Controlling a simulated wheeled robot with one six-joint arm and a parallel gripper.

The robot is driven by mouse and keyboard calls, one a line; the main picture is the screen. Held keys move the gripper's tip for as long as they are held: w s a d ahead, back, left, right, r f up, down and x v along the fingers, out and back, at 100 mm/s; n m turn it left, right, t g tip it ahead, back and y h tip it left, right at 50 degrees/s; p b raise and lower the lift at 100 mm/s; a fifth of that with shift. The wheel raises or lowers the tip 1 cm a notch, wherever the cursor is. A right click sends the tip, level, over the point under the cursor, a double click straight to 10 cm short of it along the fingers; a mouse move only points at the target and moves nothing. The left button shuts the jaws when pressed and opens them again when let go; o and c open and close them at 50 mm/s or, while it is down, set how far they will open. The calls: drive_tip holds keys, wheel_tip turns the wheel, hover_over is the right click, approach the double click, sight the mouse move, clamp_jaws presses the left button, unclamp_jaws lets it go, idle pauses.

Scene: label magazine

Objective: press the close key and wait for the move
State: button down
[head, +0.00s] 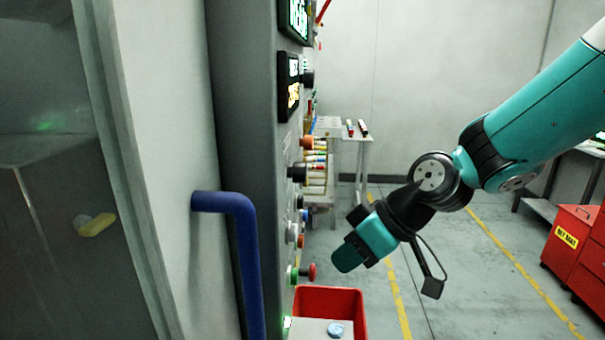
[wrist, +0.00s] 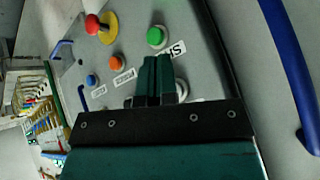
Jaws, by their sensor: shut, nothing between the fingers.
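The control panel (head: 285,180) stands nearly edge-on in the head view, so its key labels cannot be read there. In the wrist view its grey face (wrist: 130,50) carries a green key (wrist: 156,37), an orange key (wrist: 117,62) and a blue key (wrist: 91,80), with small labels beside them. I cannot tell which one is the close key. My gripper (wrist: 158,62) is shut and empty, pointing at the panel. Its fingers partly hide a pale round control (wrist: 181,88). In the head view my gripper (head: 344,260) is right of the panel with a visible gap.
A red mushroom button (wrist: 94,24) on a yellow base sits near the green key. A blue handle (head: 240,225) sticks out left of the panel. A red bin (head: 345,299) stands below my gripper. Red cabinets (head: 575,245) are at right. The floor between is clear.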

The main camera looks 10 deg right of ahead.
sight(301, 203)
drive_tip(key=w+d+r+t+p, duration=0.1)
drive_tip(key=w+d+t+p, duration=0.3)
drive_tip(key=w+d, duration=0.5)
drive_tip(key=w, duration=0.2)
drive_tip(key=shift+w+r+t+p, duration=0.2)
drive_tip(key=shift+w+t+p, duration=0.2)
drive_tip(key=w+a+p, duration=0.2)
drive_tip(key=a, duration=0.6)
drive_tip(key=shift+w+a, duration=0.2)
drive_tip(key=shift+w, duration=0.15)
drive_tip(key=shift+a, duration=0.1)
idle(1.0)
drive_tip(key=shift+w+a, duration=0.1)
drive_tip(key=shift+a, duration=0.2)
